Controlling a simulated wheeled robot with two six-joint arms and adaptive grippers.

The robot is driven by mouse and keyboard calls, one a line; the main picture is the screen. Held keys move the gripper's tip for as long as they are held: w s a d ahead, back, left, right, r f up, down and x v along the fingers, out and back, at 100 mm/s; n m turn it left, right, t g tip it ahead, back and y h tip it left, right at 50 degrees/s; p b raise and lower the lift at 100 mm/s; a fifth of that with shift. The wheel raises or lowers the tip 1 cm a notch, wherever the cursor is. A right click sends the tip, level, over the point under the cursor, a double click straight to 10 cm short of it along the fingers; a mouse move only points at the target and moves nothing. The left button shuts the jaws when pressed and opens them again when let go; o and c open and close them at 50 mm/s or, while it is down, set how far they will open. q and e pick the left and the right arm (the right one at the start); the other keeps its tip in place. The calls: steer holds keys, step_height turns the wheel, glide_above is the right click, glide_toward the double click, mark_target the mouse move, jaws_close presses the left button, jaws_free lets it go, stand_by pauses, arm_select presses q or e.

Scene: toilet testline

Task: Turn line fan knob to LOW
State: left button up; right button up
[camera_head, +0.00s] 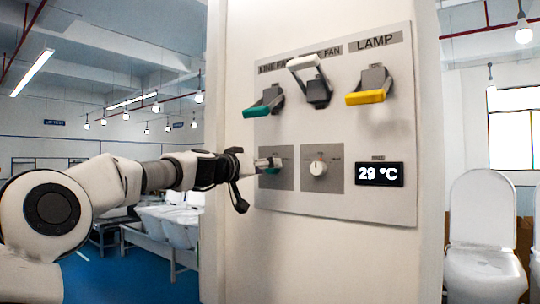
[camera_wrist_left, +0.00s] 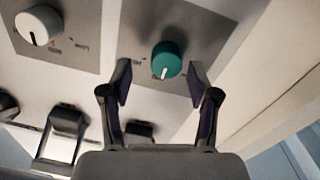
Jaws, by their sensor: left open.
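The green knob (camera_wrist_left: 166,60), with a white pointer mark, sits on a grey plate on the wall panel, below the LINE FAN label (camera_head: 277,66). In the head view the green knob (camera_head: 272,170) is partly hidden by my left gripper (camera_head: 262,163). In the left wrist view my left gripper (camera_wrist_left: 160,80) is open, its two fingers on either side of the knob, with gaps visible. The knob's pointer points down and slightly left in that view; its small plate text is not readable. My right gripper is not in view.
A white knob (camera_head: 318,168) is on the neighbouring plate. Above are a green lever (camera_head: 263,104), a white lever (camera_head: 303,62) and a yellow lever (camera_head: 366,97) under LAMP. A display (camera_head: 379,174) reads 29 °C. White toilets (camera_head: 484,235) stand at the right.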

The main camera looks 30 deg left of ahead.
arm_select(q)
steer(key=w, duration=0.2)
steer(key=shift+w+a+f, duration=0.25)
steer(key=shift+w+f, duration=0.1)
steer(key=shift+w, duration=0.05)
steer(key=shift+s+a, duration=0.1)
steer(key=shift+a, duration=0.1)
steer(key=shift+s, duration=0.15)
steer(key=shift+c, duration=0.7)
steer(key=shift+s+d+r, duration=0.2)
steer(key=shift+d, duration=0.05)
jaws_close()
